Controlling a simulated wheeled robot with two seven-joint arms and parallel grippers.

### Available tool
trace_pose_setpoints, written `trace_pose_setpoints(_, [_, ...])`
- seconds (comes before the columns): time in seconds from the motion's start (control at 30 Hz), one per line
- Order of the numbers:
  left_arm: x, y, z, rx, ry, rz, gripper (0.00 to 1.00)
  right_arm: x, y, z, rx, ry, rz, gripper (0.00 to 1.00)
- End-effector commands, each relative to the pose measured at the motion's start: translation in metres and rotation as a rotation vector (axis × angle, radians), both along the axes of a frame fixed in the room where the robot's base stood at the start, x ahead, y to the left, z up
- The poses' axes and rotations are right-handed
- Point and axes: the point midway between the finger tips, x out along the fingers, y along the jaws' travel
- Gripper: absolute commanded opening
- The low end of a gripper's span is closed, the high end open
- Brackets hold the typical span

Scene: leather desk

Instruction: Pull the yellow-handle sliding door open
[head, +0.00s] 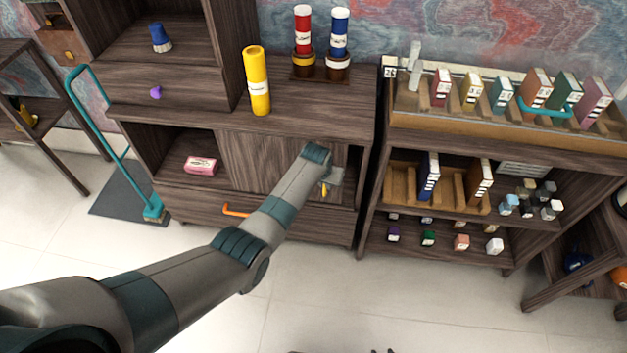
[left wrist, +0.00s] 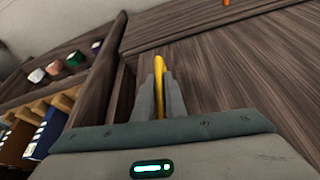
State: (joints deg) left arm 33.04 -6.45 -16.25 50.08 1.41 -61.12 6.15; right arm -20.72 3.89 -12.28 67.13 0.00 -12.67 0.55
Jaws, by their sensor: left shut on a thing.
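The wooden sliding door (head: 258,160) is in the front of the cabinet, to the right of an open compartment. Its yellow handle (head: 324,190) shows just below my left gripper (head: 328,182), whose arm hides part of the door. In the left wrist view, my left gripper (left wrist: 160,92) is shut on the yellow handle (left wrist: 159,75), with the door panel (left wrist: 240,85) to the right. A narrow dark gap shows beside the door's edge there. My right gripper is not in view.
A pink box (head: 200,165) lies in the open compartment. A drawer with an orange handle (head: 236,210) is below the door. A yellow tube (head: 257,82) stands on the cabinet top. A shelf unit (head: 460,133) with several boxes stands close on the right.

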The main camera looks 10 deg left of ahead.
Motion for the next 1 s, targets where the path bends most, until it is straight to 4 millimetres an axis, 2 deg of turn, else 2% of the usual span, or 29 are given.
trace_pose_setpoints(0.2, [0.000,-0.016,0.000,0.002,0.000,-0.001,0.00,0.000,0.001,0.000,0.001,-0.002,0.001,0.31])
trace_pose_setpoints(0.6, [0.000,-0.018,-0.001,0.001,-0.001,-0.001,0.00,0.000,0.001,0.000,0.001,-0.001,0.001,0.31])
trace_pose_setpoints(0.63, [0.000,-0.018,-0.001,0.001,-0.001,0.000,0.16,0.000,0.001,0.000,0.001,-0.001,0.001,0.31])
trace_pose_setpoints(0.7, [0.000,-0.018,0.000,0.001,0.000,0.000,0.30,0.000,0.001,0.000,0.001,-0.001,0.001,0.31])
trace_pose_setpoints(1.0, [0.000,-0.018,0.000,0.001,0.000,0.000,0.30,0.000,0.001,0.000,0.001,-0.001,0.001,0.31])
